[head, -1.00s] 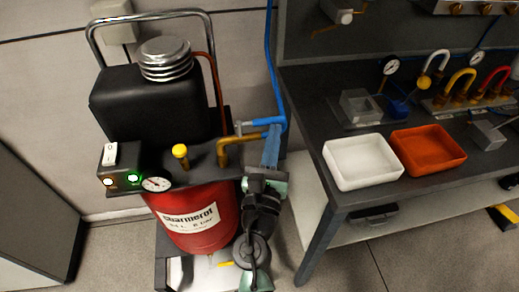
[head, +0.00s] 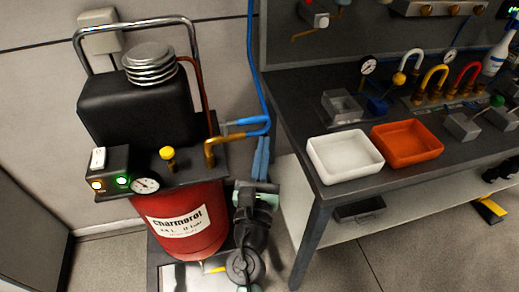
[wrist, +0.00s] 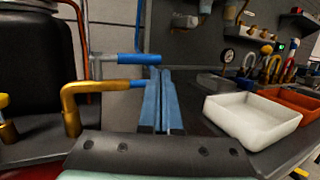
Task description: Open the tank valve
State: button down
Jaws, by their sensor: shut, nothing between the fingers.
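The red tank (head: 178,225) stands at the left in the head view. A brass pipe (head: 210,150) rises from its top plate and runs into a blue hose end. A blue-sleeved lever (head: 245,121) on a grey stem lies just above that pipe. The lever (wrist: 140,59) and brass pipe (wrist: 72,100) also show in the wrist view. I cannot tell for sure which part is the tank valve. My gripper (head: 262,143) has blue fingers, shut and empty, just right of the pipe and lever. In the wrist view its fingertips (wrist: 160,72) point forward beside the lever's right end; contact is unclear.
A yellow knob (head: 167,154) and a round gauge (head: 145,185) sit on the tank's top plate. A workbench (head: 290,110) stands close on the right, with a white tray (head: 345,175) and an orange tray (head: 408,160). A blue hose (head: 251,50) hangs along the wall.

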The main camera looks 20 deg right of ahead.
jog(key=s+a+f+b, duration=0.1)
jog(key=s+f, duration=0.1)
jog(key=s, duration=0.8)
jog(key=shift+b, duration=0.35)
jog(key=w+a+r+m+t+p, duration=0.1)
jog(key=r+m+p, duration=0.1)
jog(key=r+m, duration=0.75)
jog(key=w+a+r+m+t+h+p, duration=0.1)
jog(key=w+r+m+p, duration=0.15)
jog(key=r+m, duration=0.7)
jog(key=w+a+r+m+t+p, duration=0.1)
jog(key=a+r+m+p, duration=0.2)
jog(key=r, duration=1.1)
jog(key=s+a+r+m+t+y+p, duration=0.1)
jog(key=s+a+r+m+t+y, duration=0.1)
jog(key=r, duration=0.5)
jog(key=s+a+r+m+t+y+p, duration=0.1)
jog(key=s+a+r+m+t+y, duration=0.1)
jog(key=r, duration=0.6)
jog(key=s+a+r+m+t+y+p, duration=0.1)
jog(key=s+a+r+m+y, duration=0.3)
jog(key=r, duration=0.4)
jog(key=shift+s+a+m+t+y, duration=0.15)
jog(key=shift+a+m+t+y, duration=0.15)
jog(key=shift+a+t+y, duration=0.65)
jog(key=shift+d+g, duration=0.15)
jog(key=shift+g, duration=0.1)
